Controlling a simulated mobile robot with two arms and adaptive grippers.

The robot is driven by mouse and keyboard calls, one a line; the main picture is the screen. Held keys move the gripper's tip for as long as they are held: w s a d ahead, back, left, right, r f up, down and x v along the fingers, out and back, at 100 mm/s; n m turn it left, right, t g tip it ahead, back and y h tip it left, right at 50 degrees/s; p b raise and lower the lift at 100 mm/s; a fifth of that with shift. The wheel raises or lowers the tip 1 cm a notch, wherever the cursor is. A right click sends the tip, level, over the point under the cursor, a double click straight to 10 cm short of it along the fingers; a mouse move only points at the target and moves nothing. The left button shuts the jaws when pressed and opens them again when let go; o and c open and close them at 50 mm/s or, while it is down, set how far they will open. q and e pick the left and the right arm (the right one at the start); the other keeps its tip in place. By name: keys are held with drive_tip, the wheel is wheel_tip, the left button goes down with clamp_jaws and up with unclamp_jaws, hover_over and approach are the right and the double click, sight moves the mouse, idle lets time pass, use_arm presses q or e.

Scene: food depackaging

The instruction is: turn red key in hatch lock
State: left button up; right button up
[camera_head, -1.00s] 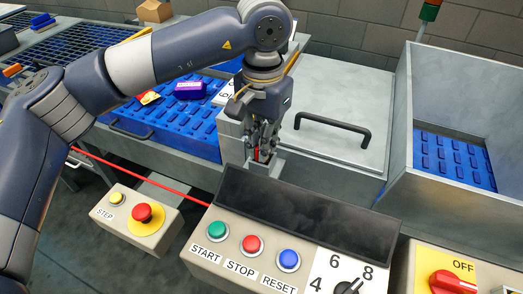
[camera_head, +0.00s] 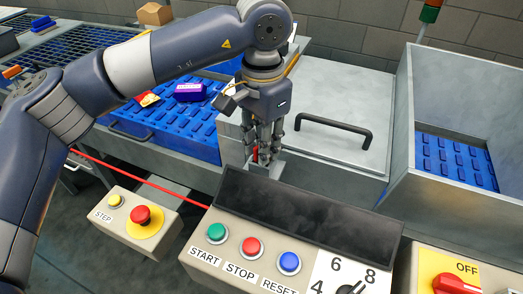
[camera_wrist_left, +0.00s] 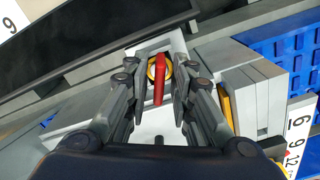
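The red key (camera_wrist_left: 159,82) sits in the hatch lock (camera_wrist_left: 151,69), which has a yellow ring, on a grey block. In the head view the key (camera_head: 255,155) shows as a small red piece beside the hatch. My left gripper (camera_wrist_left: 160,88) points down at the lock, its fingers on both sides of the key. Gaps show between the key and the fingers, so the gripper looks open around it. In the head view the left gripper (camera_head: 262,158) partly hides the lock. My right gripper is not in view.
The grey hatch lid (camera_head: 330,95) with its black handle (camera_head: 333,128) lies right of the gripper. A control panel (camera_head: 230,268) with a dark raised screen (camera_head: 305,215) stands close in front. A blue conveyor (camera_head: 175,118) is to the left.

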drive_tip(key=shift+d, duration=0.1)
